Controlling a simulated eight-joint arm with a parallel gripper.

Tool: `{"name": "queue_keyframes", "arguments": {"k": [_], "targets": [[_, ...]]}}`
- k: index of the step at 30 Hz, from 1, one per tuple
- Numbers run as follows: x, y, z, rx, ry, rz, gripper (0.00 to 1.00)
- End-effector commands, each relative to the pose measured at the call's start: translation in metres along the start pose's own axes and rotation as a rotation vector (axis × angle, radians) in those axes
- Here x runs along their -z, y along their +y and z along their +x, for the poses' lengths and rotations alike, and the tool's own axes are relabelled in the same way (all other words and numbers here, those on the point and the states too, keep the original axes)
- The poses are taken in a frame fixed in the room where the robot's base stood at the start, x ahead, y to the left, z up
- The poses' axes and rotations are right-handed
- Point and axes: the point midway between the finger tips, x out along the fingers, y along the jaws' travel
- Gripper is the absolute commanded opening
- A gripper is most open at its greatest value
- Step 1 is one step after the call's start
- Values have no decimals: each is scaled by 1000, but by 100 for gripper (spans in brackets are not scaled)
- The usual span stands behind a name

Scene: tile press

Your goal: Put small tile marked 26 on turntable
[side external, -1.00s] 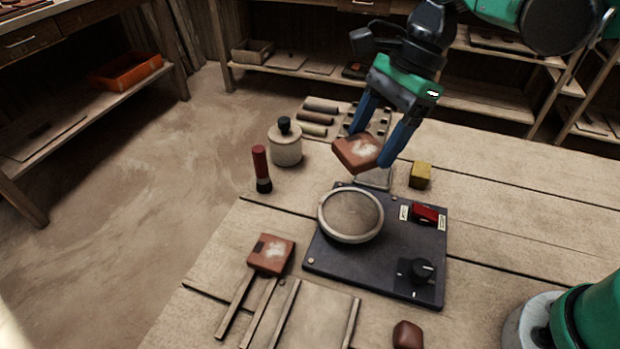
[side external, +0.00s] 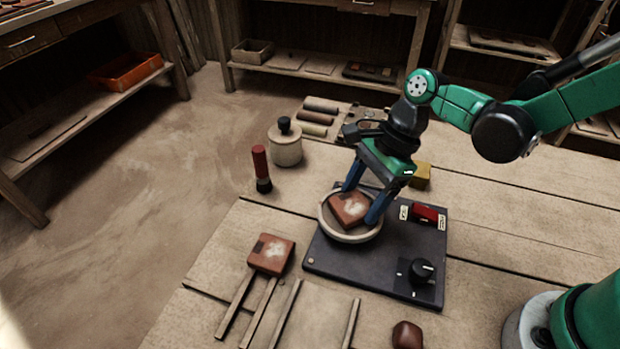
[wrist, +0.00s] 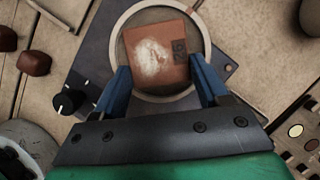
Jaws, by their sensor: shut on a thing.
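The small tile marked 26 (side external: 350,209) is reddish brown with a pale patch. In the wrist view the tile (wrist: 153,55) shows a dark mark at its right side that looks like 26. My gripper (side external: 360,205) is shut on it, with one blue finger at each side. The tile is over or inside the round turntable (side external: 344,238), within its pale rim, which also shows in the wrist view (wrist: 121,22). I cannot tell whether the tile touches the turntable surface.
The turntable stands on a dark base plate (side external: 322,258) with a black knob (side external: 421,270) and a red switch (side external: 427,213). Another reddish tile (side external: 270,254) lies at the left front. A lidded jar (side external: 285,148), a red-handled tool (side external: 261,168) and a yellow block (side external: 421,176) stand nearby.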

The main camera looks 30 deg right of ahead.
Motion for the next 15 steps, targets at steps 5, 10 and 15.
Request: {"name": "queue_keyframes", "arguments": {"k": [5, 10, 15], "targets": [[0, 0, 1, 0, 0, 0, 13], [1, 0, 2, 0, 0, 0, 99], [1, 0, 2, 1, 0, 0, 99]]}}
